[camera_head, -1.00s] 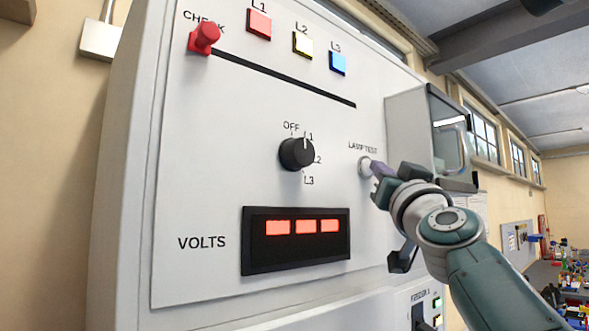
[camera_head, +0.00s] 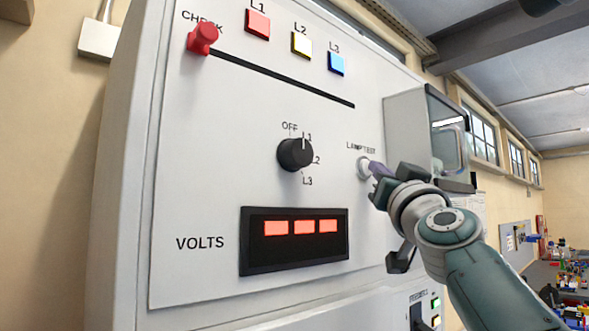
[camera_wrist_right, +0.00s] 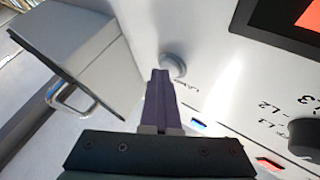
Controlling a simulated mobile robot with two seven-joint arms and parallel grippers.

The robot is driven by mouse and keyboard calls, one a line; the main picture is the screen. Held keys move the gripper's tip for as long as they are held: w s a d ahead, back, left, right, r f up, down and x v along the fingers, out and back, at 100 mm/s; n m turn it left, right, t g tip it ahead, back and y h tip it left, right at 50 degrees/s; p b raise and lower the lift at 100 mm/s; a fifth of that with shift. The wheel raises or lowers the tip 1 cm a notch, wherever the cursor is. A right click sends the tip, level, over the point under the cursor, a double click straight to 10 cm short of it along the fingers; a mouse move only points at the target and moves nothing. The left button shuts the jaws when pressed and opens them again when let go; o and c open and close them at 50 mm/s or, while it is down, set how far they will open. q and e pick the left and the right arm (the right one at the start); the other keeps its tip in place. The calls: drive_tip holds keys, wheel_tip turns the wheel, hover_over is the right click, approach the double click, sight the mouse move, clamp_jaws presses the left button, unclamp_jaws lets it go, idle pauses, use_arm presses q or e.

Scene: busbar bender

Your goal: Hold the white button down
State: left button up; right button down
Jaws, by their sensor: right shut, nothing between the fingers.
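The white button (camera_head: 363,167) is a small round button under the "LAMP TEST" label on the light grey panel (camera_head: 220,150). It also shows in the right wrist view (camera_wrist_right: 174,62), just beyond the fingertips. My right gripper (camera_head: 374,168) is shut and empty, its purple-grey fingers pointing at the button. In the right wrist view the fingertips (camera_wrist_right: 160,74) overlap the button's lower edge. Whether they touch it or press it in, I cannot tell. My left gripper is not in view.
A grey box with a window and handle (camera_head: 430,135) juts out right of the button, close to my right wrist. A black rotary knob (camera_head: 295,154), a lit red display (camera_head: 295,240), a red CHECK knob (camera_head: 203,38) and coloured lamps (camera_head: 301,43) are on the panel.

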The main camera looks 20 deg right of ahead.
idle(0.5)
drive_tip(key=shift+s+d+p, duration=0.3)
drive_tip(key=shift+s+p, duration=0.25)
drive_tip(key=shift+s, duration=0.25)
